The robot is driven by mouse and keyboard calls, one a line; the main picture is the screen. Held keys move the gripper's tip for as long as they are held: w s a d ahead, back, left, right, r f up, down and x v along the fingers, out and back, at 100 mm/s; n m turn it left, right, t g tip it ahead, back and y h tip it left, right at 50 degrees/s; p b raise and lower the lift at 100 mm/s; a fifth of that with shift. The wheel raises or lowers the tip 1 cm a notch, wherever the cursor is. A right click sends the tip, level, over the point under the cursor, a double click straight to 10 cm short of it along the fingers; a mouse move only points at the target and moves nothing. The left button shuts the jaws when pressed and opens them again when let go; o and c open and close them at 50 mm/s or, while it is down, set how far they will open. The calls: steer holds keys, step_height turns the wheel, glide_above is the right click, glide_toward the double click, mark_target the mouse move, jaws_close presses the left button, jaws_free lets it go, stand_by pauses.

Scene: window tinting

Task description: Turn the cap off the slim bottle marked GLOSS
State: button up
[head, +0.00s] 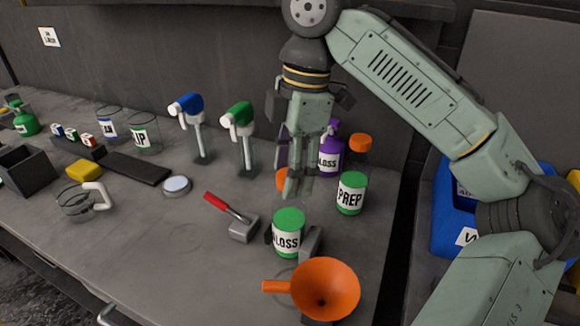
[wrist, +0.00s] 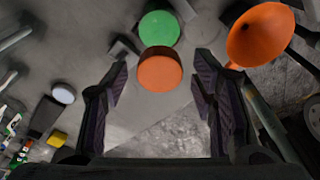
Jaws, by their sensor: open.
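The front bottle marked GLOSS (head: 288,241) stands upright between grey blocks, with green contents below and a clear upper part. Its orange cap (head: 282,179) is partly hidden behind my gripper (head: 297,190) in the head view. In the wrist view the orange cap (wrist: 160,69) lies between the fingers of my gripper (wrist: 161,80), with clear gaps on both sides. The green contents (wrist: 159,28) show beyond it. My gripper is open, holds nothing, and points down at the cap. I cannot tell whether the fingertips reach down to cap height.
An orange funnel (head: 325,288) stands close in front on the right. A PREP bottle (head: 351,194) and a purple bottle (head: 331,150), its label partly hidden, stand behind. A red-handled tool (head: 230,207) on a grey block lies left. Bare table lies front left.

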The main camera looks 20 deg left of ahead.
steer(key=m, duration=0.6)
steer(key=shift+t, duration=0.4)
steer(key=m+t, duration=0.1)
steer(key=m, duration=0.5)
jaws_close()
steer(key=n, duration=0.2)
steer(key=shift+n+g, duration=0.3)
steer(key=shift+n, duration=0.1)
steer(key=n, duration=0.4)
steer(key=shift+g, duration=0.3)
steer(key=n, duration=0.6)
steer(key=shift+n+g, duration=0.3)
steer(key=shift+g, duration=0.1)
